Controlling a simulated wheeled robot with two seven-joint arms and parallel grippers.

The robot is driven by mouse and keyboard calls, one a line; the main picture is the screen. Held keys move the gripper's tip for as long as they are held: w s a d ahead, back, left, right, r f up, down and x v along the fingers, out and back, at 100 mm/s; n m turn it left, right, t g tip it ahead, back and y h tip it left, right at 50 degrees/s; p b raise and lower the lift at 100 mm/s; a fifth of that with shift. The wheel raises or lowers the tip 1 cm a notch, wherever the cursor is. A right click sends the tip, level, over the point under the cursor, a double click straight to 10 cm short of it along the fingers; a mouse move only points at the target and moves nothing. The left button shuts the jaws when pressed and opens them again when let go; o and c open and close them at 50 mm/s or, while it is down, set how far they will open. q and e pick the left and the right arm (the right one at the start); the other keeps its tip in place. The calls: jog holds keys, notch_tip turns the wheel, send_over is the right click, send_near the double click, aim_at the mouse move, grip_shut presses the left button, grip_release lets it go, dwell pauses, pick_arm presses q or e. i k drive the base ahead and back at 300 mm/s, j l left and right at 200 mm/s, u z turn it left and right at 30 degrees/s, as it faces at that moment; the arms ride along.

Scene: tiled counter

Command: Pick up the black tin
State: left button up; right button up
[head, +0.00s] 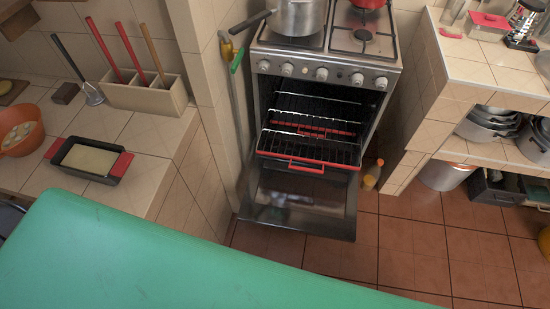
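The black tin (91,161) is a rectangular baking tin with red end grips and a pale filling. It sits on the tiled counter at the left, near the counter's front edge. Neither my left nor my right gripper shows in the head view.
An orange bowl (20,130) stands left of the tin, and a utensil holder (146,94) stands behind it. The stove's oven door (300,205) hangs open, with racks inside. A large green surface (150,260) fills the lower left. The tiled floor (420,245) right of the oven door is clear.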

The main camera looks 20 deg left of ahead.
aim_at(103, 163)
jog(key=u, duration=2)
